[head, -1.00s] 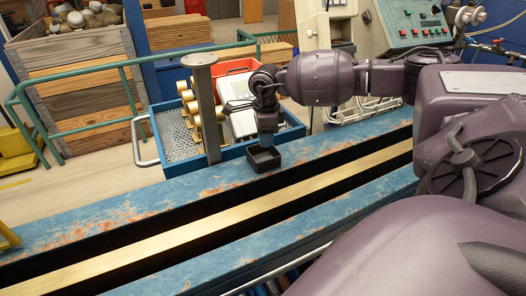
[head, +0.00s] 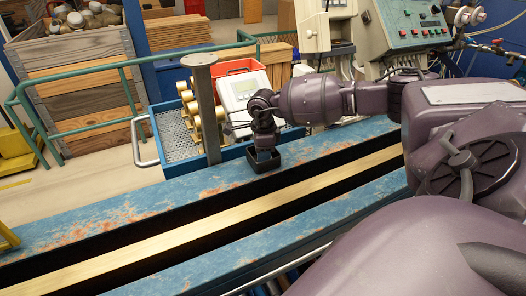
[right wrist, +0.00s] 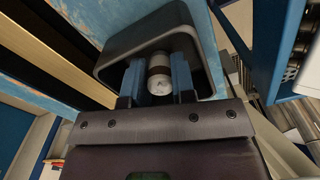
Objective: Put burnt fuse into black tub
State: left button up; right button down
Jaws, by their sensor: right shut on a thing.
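The black tub (head: 254,165) stands on the blue worn bench top, near its far edge. It also shows in the right wrist view as a dark square-rimmed tub (right wrist: 113,52). My right gripper (head: 265,153) points down into the tub's opening. In the right wrist view its blue fingers (right wrist: 159,78) are shut on the burnt fuse (right wrist: 159,72), a small cylinder with a pale metal end cap and a dark band. The fuse is within the tub's rim in that view; whether it touches the floor of the tub I cannot tell. My left gripper is not in view.
A blue cart (head: 179,148) with brass parts, a red bin (head: 232,68) and a white meter (head: 243,90) stands behind the bench. A grey post (head: 207,115) rises left of the tub. The bench top (head: 120,215) is clear to the left.

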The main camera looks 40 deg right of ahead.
jog(key=shift+f, duration=0.2)
jog(key=c, duration=1.2)
grip_release()
jog(key=shift+r, duration=0.1)
jog(key=shift+r, duration=0.15)
notch_tip(320, 180, up, 10)
jog(key=shift+r, duration=1)
